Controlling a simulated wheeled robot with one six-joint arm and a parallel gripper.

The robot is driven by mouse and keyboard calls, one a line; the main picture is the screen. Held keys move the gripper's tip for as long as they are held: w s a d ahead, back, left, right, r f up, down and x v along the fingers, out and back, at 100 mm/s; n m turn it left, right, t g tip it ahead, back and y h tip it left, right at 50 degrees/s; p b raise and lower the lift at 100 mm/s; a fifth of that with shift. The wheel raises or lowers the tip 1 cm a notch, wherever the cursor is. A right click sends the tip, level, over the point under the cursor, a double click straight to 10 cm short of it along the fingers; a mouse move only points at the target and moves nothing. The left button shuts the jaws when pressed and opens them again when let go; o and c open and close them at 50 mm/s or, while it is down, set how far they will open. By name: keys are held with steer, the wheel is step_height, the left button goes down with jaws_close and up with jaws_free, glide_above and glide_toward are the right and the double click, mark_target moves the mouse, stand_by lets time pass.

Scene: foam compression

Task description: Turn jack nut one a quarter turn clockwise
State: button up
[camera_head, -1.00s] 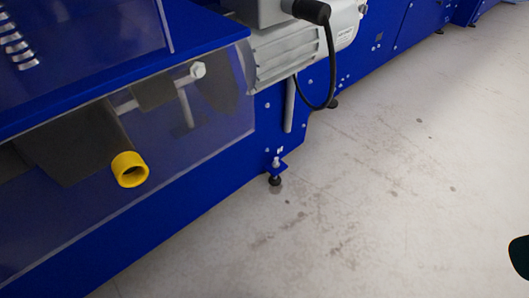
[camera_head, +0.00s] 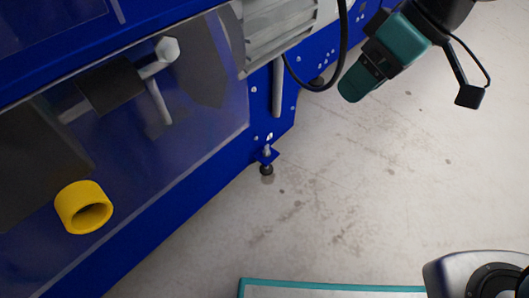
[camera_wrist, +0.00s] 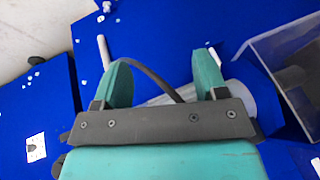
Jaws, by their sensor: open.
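A levelling jack with a small nut (camera_head: 266,153) stands at the lower corner of the blue machine in the head view, on a blue bracket above a dark foot. I cannot tell whether it is jack nut one. My gripper (camera_head: 350,88) is teal, at the upper right of the head view, above and to the right of the jack and clear of it. In the wrist view its two teal fingers (camera_wrist: 163,65) are apart with nothing held between them. A small pale fitting (camera_wrist: 106,6) shows at the top of the wrist view; I cannot tell whether it is the jack.
The blue machine (camera_head: 190,195) fills the left, with a yellow ring (camera_head: 84,207) on its clear cover. A grey motor (camera_head: 275,35), a black cable (camera_head: 312,88) and a grey rod (camera_head: 278,88) are near the gripper. The floor (camera_head: 370,190) at right is open.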

steer(key=w+a+f+n+y+b, duration=0.25)
steer(key=w+f+b, duration=0.35)
steer(key=w+f, duration=1)
steer(key=n+t+y+b, duration=0.1)
steer(key=n+b, duration=0.3)
steer(key=b, duration=0.1)
glide_toward(267, 149)
steer(key=b+x, duration=0.7)
steer(key=b, duration=0.3)
steer(key=shift+s+d+f, duration=0.15)
steer(key=shift+s+d, duration=0.05)
steer(key=shift+w+a+f+b, duration=0.1)
steer(key=shift+a+f+b, duration=0.25)
steer(key=shift+a, duration=0.25)
steer(key=c, duration=0.6)
